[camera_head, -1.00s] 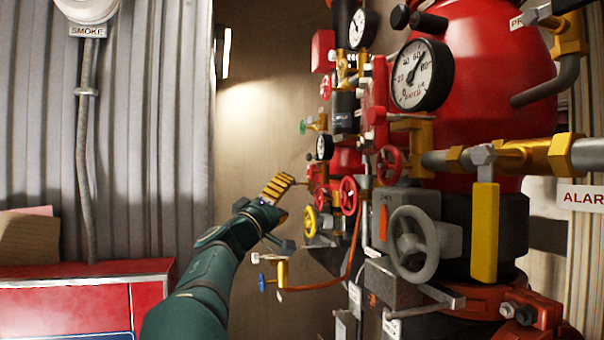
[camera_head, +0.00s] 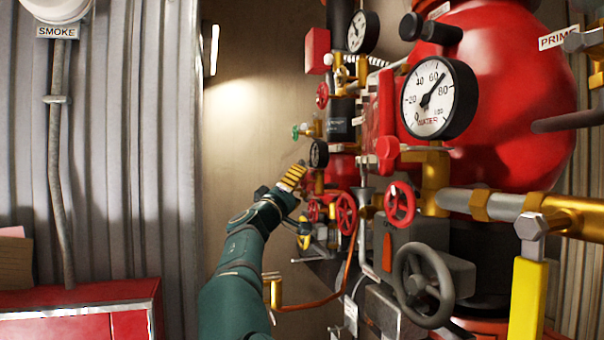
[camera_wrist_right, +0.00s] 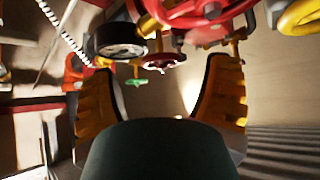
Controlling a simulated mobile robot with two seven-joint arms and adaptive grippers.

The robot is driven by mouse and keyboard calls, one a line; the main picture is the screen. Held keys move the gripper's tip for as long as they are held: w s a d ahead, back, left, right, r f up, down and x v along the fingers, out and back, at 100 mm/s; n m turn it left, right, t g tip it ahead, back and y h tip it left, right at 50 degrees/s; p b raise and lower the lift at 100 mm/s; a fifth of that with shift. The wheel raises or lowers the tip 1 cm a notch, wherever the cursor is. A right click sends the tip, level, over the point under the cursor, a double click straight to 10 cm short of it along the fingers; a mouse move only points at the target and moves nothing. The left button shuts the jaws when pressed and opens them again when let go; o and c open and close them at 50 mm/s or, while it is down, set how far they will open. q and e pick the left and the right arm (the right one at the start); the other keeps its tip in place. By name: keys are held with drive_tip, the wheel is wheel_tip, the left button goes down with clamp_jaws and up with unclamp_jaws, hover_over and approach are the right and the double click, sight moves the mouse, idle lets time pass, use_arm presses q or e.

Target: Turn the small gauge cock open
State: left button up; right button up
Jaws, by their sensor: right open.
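My right gripper (camera_head: 293,176) has yellow ribbed fingers and reaches up to the left side of the red pipework. In the right wrist view its two fingers (camera_wrist_right: 160,68) stand wide apart with nothing between them. A small black-rimmed gauge (camera_head: 319,153) is just above and right of the gripper; it also shows in the wrist view (camera_wrist_right: 122,45) beyond the fingers. A small green handle (camera_head: 300,131) sits above it on a brass fitting, and shows in the wrist view (camera_wrist_right: 137,82). I cannot tell which small handle is the gauge cock. My left gripper is not in view.
Red handwheels (camera_head: 346,213) and a grey handwheel (camera_head: 422,286) stick out right of the arm. A large water gauge (camera_head: 440,98) is on the red vessel. A copper tube (camera_head: 322,304) hangs below the gripper. The beige wall to the left is clear.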

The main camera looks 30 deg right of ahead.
drive_tip(key=shift+p+x, duration=0.65)
drive_tip(key=shift+x, duration=0.8)
drive_tip(key=shift+f, duration=0.1)
drive_tip(key=c, duration=1.2)
drive_tip(key=shift+n, duration=0.3)
drive_tip(key=shift+r+n+y+p, duration=0.2)
drive_tip(key=shift+n+y+p, duration=0.3)
drive_tip(key=shift+n+y, duration=0.2)
drive_tip(key=shift+r+n+y+p, duration=0.1)
drive_tip(key=shift+n+y+p, duration=0.8)
drive_tip(key=shift+n+p, duration=0.3)
drive_tip(key=shift+n+y+p, duration=0.3)
drive_tip(key=shift+p, duration=0.1)
drive_tip(key=shift+f, duration=0.25)
